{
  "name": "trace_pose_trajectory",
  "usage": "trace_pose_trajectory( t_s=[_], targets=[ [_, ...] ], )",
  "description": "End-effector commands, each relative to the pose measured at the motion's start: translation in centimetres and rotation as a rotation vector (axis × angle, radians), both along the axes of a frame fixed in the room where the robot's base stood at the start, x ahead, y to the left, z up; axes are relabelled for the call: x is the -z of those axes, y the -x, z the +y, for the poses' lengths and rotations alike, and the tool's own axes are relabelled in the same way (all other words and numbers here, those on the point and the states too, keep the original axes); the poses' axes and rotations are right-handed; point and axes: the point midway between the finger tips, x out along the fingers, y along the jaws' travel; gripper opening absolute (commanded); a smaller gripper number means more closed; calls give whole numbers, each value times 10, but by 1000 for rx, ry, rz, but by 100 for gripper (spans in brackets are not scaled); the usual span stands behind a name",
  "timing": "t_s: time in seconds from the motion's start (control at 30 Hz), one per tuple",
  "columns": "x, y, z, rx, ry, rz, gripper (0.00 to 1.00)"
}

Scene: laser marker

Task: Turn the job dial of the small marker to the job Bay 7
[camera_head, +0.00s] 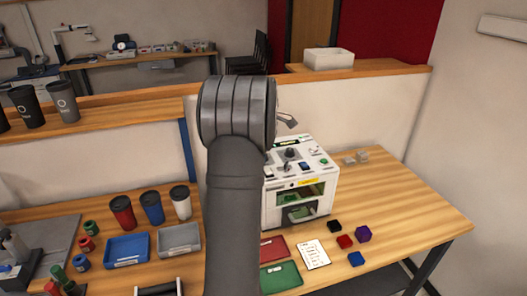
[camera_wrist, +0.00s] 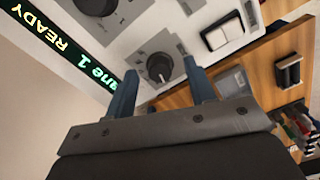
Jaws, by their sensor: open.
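The small marker (camera_head: 323,179) is a white box machine on the wooden table, partly hidden behind my arm in the head view. In the wrist view its top panel carries a dark round job dial (camera_wrist: 158,66) with a pointer mark. My arm hides most of the gripper in the head view.
A second dark knob (camera_wrist: 98,5) and a white rocker switch (camera_wrist: 221,34) are on the panel near the fingers. Coloured blocks (camera_head: 345,241), a card (camera_head: 314,254) and red and green trays (camera_head: 281,277) lie before the marker. The table's right side is mostly clear.

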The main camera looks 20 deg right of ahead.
Motion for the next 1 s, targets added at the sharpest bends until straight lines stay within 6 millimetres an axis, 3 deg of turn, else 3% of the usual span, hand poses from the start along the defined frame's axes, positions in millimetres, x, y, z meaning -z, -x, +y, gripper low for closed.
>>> trace_pose_trajectory(
  t_s=[0.3, 0.53, 1.0],
  targets=[
    [3, 0, 0, 0, 0, 0, 50],
    [3, 0, 0, 0, 0, 0, 6],
    [2, 0, 0, 106, 0, 0, 6]
  ],
)
